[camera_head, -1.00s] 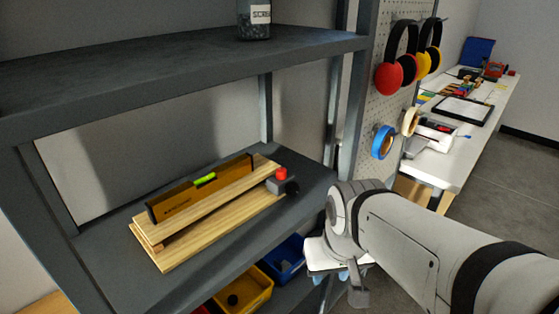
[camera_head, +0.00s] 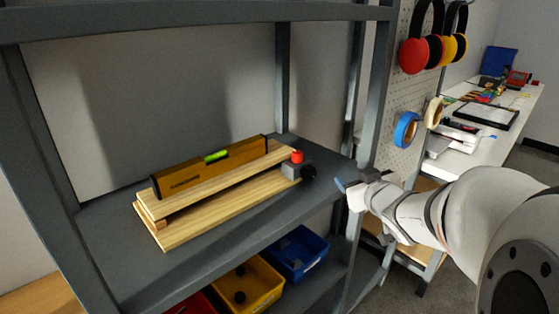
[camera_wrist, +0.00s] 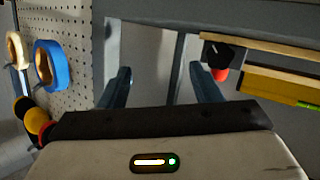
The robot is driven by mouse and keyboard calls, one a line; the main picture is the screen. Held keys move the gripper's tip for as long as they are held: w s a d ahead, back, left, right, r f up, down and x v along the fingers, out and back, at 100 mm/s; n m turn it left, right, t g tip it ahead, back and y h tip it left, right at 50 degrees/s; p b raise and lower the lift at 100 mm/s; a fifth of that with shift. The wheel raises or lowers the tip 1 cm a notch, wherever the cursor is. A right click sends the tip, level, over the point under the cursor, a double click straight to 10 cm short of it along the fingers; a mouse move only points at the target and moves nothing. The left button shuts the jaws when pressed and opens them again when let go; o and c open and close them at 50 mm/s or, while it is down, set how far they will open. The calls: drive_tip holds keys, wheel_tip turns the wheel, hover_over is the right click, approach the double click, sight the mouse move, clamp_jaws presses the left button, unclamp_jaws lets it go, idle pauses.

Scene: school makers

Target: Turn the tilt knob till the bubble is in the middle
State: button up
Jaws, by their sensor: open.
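A brown spirit level (camera_head: 185,177) with a green vial (camera_head: 216,156) lies along a wooden board (camera_head: 200,213) on the grey shelf. The bubble's position is too small to tell. At the board's right end is a grey block (camera_head: 290,172) with a red cap (camera_head: 297,156) on top and a black knob (camera_head: 309,173) on its right side. My gripper (camera_head: 343,187) is open and empty, to the right of the knob and apart from it. In the wrist view the knob (camera_wrist: 217,53) and the level (camera_wrist: 280,84) show at the right, beyond my right-hand finger.
A shelf post (camera_head: 376,90) stands behind my gripper, beside a pegboard (camera_head: 398,160) with ear defenders and tape rolls. Blue (camera_head: 298,262) and yellow (camera_head: 262,291) bins sit on the shelf below. Shelf surface in front of the board is clear.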

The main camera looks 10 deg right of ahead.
sight(311, 176)
drive_tip(key=w+a+n+y+b, duration=0.1)
drive_tip(key=a+y, duration=0.1)
drive_tip(key=y, duration=0.1)
drive_tip(key=w+a+f+n+y+b, duration=0.1)
drive_tip(key=w+a+n+y+b, duration=0.1)
drive_tip(key=a, duration=0.1)
drive_tip(key=w+a+f+n+y+b, duration=0.1)
drive_tip(key=w+a+y, duration=0.1)
drive_tip(key=a+y, duration=0.1)
drive_tip(key=shift+f+n+y, duration=0.25)
drive_tip(key=shift+n+y, duration=0.05)
drive_tip(key=c, duration=1)
drive_tip(key=n+b, duration=0.2)
drive_tip(key=b, duration=0.1)
drive_tip(key=shift+f, duration=0.4)
drive_tip(key=shift+n+b, duration=0.85)
drive_tip(key=shift+n, duration=0.05)
drive_tip(key=shift+r+n, duration=0.25)
drive_tip(key=shift+n, duration=0.15)
